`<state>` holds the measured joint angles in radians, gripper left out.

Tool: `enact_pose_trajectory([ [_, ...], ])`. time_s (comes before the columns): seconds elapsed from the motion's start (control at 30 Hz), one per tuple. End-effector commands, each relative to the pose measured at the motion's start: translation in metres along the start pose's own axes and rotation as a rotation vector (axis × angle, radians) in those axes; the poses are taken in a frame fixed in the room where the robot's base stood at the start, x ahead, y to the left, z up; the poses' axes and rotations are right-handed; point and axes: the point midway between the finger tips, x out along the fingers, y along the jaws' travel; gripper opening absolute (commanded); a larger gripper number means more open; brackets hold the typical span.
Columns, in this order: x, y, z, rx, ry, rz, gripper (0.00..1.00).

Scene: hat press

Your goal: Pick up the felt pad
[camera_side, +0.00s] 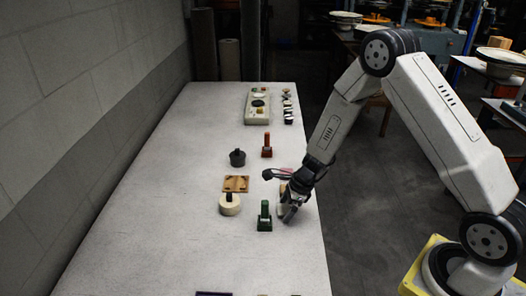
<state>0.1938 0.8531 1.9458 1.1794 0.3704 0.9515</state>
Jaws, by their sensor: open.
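My gripper (289,216) is low over the right side of the pale table, pointing down, with its jaws open. A small pale piece (282,209) shows just left of the jaws, partly hidden by them; it may be the felt pad, but I cannot tell for sure. I cannot tell whether the jaws touch it or are around it. A cream round piece with a dark knob (230,208) stands further left. A green block with an upright handle (264,221) stands just left of my gripper.
A square wooden plate (236,184), a dark round knobbed piece (238,159) and a red handled block (267,150) stand further back. A pale tray (249,108) and a row of small items (288,105) lie at the far end. The table's left side is clear, beside a wall.

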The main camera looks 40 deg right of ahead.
Motion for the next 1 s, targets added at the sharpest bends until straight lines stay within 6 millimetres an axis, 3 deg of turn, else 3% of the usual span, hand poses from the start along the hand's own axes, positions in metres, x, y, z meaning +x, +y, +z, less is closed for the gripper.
enact_pose_trajectory([
  [0.3, -0.0003, 0.0001, 0.0001, -0.001, 0.000, 0.000, 1.00],
  [0.5, -0.0003, 0.0001, 0.0000, 0.000, 0.000, 0.000, 0.36],
  [0.57, -0.0003, 0.0001, 0.0000, -0.001, 0.000, 0.000, 0.17],
  [0.6, -0.0004, 0.0001, 0.0001, -0.001, 0.000, 0.000, 0.14],
  [1.0, -0.0038, -0.0001, 0.0017, -0.003, -0.001, 0.000, 0.14],
])
